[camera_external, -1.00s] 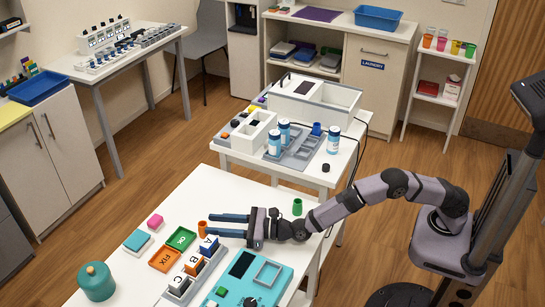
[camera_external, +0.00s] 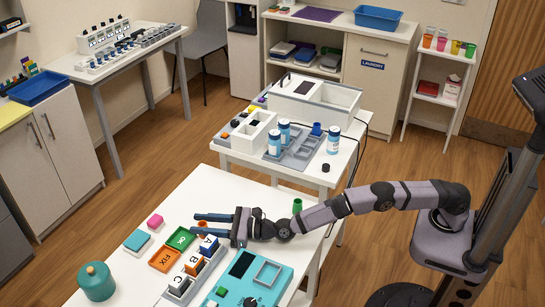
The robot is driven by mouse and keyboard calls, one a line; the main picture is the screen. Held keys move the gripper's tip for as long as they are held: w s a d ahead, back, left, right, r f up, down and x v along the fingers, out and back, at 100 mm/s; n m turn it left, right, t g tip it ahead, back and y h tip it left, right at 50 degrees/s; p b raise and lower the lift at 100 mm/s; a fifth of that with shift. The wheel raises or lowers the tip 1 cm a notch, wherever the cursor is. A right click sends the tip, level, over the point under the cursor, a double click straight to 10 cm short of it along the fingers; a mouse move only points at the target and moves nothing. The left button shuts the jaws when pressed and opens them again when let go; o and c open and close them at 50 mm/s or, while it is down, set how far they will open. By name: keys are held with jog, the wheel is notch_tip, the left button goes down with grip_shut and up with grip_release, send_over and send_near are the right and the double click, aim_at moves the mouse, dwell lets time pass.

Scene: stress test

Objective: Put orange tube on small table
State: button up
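The orange tube (camera_external: 202,224) stands on the near white table (camera_external: 213,180), close to the green "OK" tray. My gripper (camera_external: 193,225) reaches over this table from the right, its two blue-grey fingers apart. The tube sits between the fingers near their tips, and the near finger hides its lower part. I cannot tell whether the fingers touch it. A smaller white table (camera_external: 312,176) stands behind, carrying bottles, a grey rack and white boxes.
Labelled blocks A, B, C in a rack (camera_external: 194,272) and a turquoise device (camera_external: 258,280) lie near my gripper. A green tube (camera_external: 297,206) stands at the table's right edge. A teal jar (camera_external: 96,281) is at front left.

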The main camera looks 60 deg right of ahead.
grip_shut()
jog(key=shift+r, duration=0.2)
jog(key=shift+r, duration=0.85)
notch_tip(320, 180, up, 26)
jog(key=p, duration=1.3)
jog(key=shift+p, duration=0.35)
